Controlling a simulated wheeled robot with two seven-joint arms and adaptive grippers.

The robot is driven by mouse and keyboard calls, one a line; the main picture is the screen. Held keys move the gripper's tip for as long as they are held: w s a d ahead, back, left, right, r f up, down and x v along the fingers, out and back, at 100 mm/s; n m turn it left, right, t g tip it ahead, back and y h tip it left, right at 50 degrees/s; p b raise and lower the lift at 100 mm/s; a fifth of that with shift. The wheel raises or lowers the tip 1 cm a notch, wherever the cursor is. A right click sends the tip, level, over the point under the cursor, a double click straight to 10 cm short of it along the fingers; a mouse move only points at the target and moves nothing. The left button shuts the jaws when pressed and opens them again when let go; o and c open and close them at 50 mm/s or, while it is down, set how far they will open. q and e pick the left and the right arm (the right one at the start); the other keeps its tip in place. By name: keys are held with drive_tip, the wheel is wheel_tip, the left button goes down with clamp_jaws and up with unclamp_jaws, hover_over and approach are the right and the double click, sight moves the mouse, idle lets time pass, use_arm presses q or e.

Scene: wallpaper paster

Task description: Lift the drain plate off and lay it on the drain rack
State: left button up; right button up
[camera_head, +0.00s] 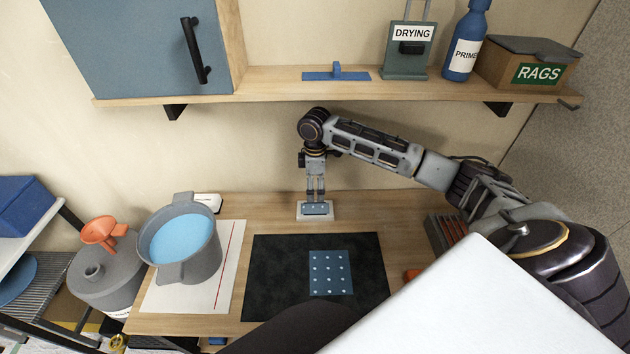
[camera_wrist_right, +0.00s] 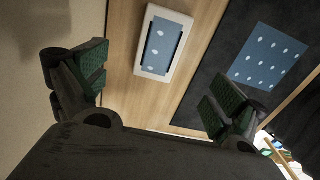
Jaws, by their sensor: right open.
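A small white tray (camera_head: 301,215) stands on the wooden bench near the back wall. A blue plate with pale dots (camera_head: 316,209) lies in it; both also show in the right wrist view, the tray (camera_wrist_right: 145,67) and the plate (camera_wrist_right: 165,38). I take this as the drain plate, but no label confirms it. My right gripper (camera_head: 316,192) points down just above it, open and empty, and its fingers (camera_wrist_right: 155,88) are spread apart. A slotted rack (camera_head: 436,235) with reddish bars stands at the bench's right; I cannot tell if it is the drain rack. My left gripper is out of view.
A dotted blue sheet (camera_head: 330,273) lies on a black mat (camera_head: 265,275). A grey pot of blue liquid (camera_head: 183,240) stands on white paper at the left. The wall shelf (camera_head: 270,80) overhangs the bench, with a cabinet above left. A grey ribbed shelf (camera_head: 45,285) lies far left.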

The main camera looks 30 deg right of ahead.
sight(315, 209)
wheel_tip(315, 209, down, 9)
drive_tip(key=shift+f, duration=0.7)
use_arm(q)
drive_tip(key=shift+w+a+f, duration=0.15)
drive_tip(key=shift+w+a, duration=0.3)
use_arm(e)
drive_tip(key=shift+f, duration=0.35)
